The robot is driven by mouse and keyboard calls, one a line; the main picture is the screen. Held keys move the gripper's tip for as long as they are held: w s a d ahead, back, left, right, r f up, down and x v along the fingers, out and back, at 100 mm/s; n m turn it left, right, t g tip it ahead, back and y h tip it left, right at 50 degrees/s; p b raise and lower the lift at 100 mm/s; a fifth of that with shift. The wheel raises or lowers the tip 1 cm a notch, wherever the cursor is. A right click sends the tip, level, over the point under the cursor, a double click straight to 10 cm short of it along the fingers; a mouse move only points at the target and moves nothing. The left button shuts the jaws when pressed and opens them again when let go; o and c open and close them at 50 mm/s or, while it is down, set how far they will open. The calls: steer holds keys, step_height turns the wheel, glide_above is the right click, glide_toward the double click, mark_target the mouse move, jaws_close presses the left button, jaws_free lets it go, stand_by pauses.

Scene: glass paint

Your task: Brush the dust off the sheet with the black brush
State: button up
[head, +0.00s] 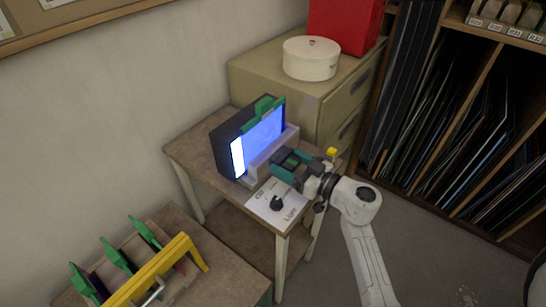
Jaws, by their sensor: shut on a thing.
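The sheet (262,136) stands upright in front of a dark light box (228,150) and glows blue, with a bright white strip at its left edge. A green holder (265,106) is on its top edge. My gripper (289,163) is in front of the sheet's lower right side. It is shut on a small dark thing that fits the black brush. The fingers mostly hide it, and I cannot tell whether it touches the sheet. Dust cannot be made out at this size.
The light box stands on a small table (205,160) with a white control panel and black knob (277,203) in front. A rack with green-topped pieces (118,258) and a yellow bar is at lower left. A cabinet (285,85) stands behind, shelves (450,125) at right.

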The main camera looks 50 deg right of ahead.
mark_target(278, 123)
steer(key=w+b, duration=0.4)
steer(key=w, duration=0.1)
steer(key=shift+w+a, duration=0.1)
steer(key=shift+w, duration=0.3)
steer(key=shift+w+r, duration=0.1)
stand_by(0.5)
steer(key=shift+w+p, duration=0.35)
steer(key=shift+w, duration=0.6)
steer(key=shift+d+p, duration=1.25)
steer(key=shift+d, duration=1.15)
steer(key=shift+w+d+p, duration=0.15)
steer(key=shift+d+p, duration=0.3)
steer(key=shift+d, duration=1.15)
steer(key=shift+w+d+p, duration=0.1)
steer(key=shift+d+p, duration=0.3)
steer(key=shift+d, duration=1.2)
steer(key=shift+s+r+p, duration=0.1)
steer(key=shift+p, duration=0.45)
